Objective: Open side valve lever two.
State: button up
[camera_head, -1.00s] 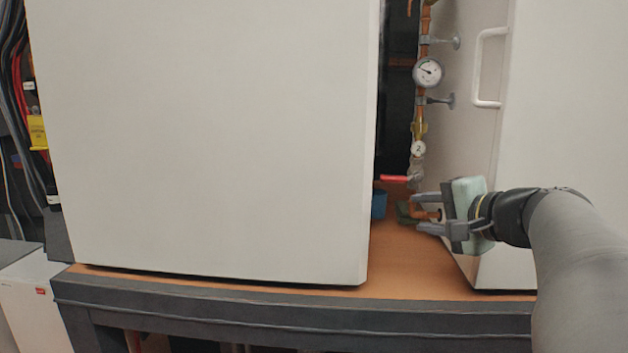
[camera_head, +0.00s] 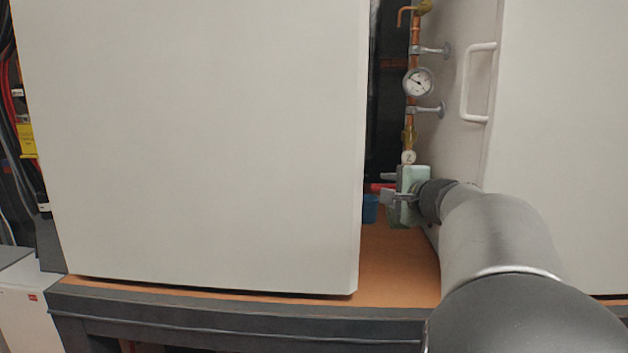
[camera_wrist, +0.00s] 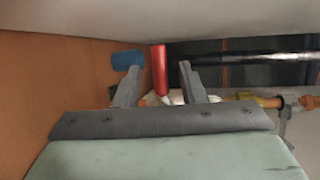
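The red valve lever (camera_head: 376,187) sits low on the copper pipe, in the gap between the two white cabinets. A round tag marked 2 (camera_head: 408,157) hangs just above it. My gripper (camera_head: 386,186) is at the lever, one finger above and one below it in the head view. In the wrist view the red lever (camera_wrist: 160,72) stands between the two spread fingers, with space on both sides. My gripper is open and not closed on it. The valve body behind my gripper is mostly hidden.
A large white cabinet (camera_head: 200,150) stands close on the left, another (camera_head: 560,130) with a white handle (camera_head: 468,85) on the right. A pressure gauge (camera_head: 418,82) is higher on the pipe. A blue object (camera_head: 370,209) lies below the lever, above the orange-brown tabletop (camera_head: 395,265).

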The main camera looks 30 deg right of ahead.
jog(key=shift+p+x, duration=0.3)
jog(key=shift+x, duration=1.3)
grip_shut()
